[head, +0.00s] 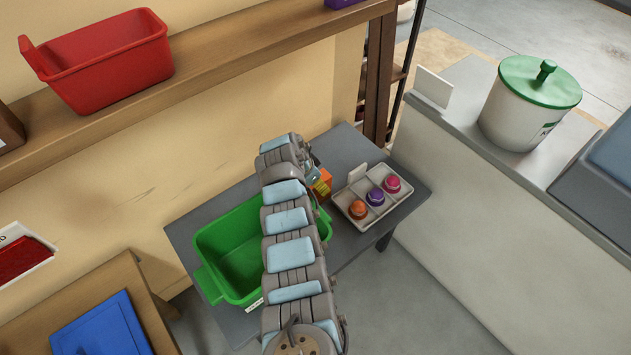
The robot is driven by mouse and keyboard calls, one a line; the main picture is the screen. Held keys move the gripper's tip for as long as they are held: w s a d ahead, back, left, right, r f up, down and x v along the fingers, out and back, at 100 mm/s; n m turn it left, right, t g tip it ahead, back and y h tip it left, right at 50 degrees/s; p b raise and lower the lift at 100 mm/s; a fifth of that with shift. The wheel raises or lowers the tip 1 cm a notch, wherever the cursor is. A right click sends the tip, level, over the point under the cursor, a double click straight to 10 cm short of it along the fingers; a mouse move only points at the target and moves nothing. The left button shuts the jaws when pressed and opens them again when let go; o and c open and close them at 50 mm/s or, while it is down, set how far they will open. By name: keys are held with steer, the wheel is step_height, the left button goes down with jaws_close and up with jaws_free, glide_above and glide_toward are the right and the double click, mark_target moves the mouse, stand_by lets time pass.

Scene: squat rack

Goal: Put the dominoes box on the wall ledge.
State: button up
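The wall ledge (222,68) is a long brown wooden shelf along the wall, running from the left edge to the upper right. A small orange box with yellow marks (323,184) is at the grey table, right beside my gripper (315,172). It may be the dominoes box, but I cannot read a label. My arm hides part of it and most of the gripper. I cannot tell whether the fingers are open or shut on the box, nor whether it touches the table.
A red bin (110,62) and a purple item (342,3) are on the ledge, with bare wood between them. The grey table (350,145) holds a green bin (225,255) and a tray (345,205) of colored items. A white counter (470,190) stands right.

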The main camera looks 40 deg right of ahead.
steer(key=p+v, duration=0.4)
steer(key=v, duration=0.7)
steer(key=shift+r, duration=0.35)
steer(key=o, duration=0.3)
steer(key=shift+a+r, duration=0.15)
steer(key=shift+r, duration=0.15)
